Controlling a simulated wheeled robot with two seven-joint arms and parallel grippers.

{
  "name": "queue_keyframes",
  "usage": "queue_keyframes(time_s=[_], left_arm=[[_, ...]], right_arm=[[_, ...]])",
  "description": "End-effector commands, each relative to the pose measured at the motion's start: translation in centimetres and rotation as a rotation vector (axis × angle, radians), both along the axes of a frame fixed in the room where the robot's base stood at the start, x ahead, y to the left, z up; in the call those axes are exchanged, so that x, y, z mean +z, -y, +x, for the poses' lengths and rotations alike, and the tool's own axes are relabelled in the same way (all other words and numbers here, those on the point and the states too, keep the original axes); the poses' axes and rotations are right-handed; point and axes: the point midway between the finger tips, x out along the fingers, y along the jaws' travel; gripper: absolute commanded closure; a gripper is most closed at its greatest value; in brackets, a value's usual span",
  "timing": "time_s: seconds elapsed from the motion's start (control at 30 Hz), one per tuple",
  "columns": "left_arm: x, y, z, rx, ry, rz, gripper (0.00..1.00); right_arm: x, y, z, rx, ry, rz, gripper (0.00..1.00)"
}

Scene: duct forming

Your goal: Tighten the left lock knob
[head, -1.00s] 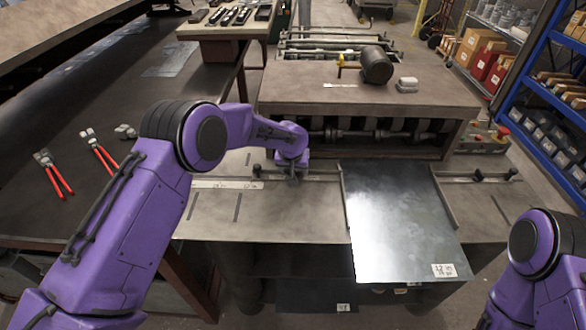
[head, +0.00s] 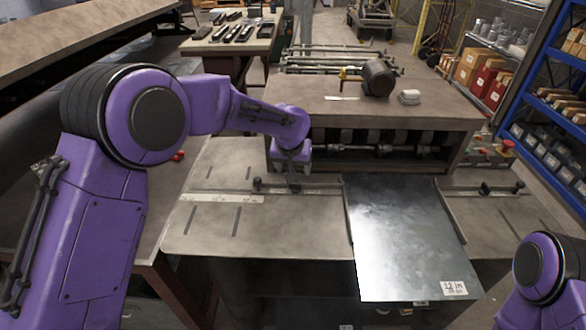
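My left gripper (head: 293,176) points down at the rail on the left side of the feed table (head: 225,215). Its fingertips are at a small dark fitting on the rail, most likely the left lock knob, which they largely hide. I cannot tell whether the fingers are closed on it. A dark rod end (head: 257,184) shows just left of the gripper. The matching right knob (head: 485,188) stands on the right rail. A metal sheet (head: 400,235) lies between the two sides. My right gripper is out of view; only part of that arm shows at the lower right.
The roller machine (head: 385,140) stands behind the sheet, with a dark motor (head: 378,77) on top. A blue shelf (head: 545,100) is at the right. A side bench with tools (head: 235,32) stands at the back left. The front left of the feed table is clear.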

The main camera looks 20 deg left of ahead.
Motion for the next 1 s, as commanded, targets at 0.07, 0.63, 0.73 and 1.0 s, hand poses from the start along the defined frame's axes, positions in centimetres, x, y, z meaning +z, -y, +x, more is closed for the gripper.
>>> queue_keyframes(time_s=[0.07, 0.63, 0.73, 1.0], left_arm=[[0.0, 0.0, 0.0, 0.000, -0.001, 0.000, 0.28], [-7.7, 7.5, -3.6, 1.094, 0.205, -1.195, 1.00], [-8.0, 6.6, -5.8, 1.454, 0.230, -1.548, 1.00], [-8.2, 1.5, -12.1, 2.066, 0.318, -2.209, 1.00]], right_arm=[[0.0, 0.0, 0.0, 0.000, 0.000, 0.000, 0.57], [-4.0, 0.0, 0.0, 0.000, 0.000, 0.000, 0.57], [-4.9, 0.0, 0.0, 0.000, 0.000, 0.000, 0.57], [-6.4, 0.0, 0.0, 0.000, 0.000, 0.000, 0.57]])
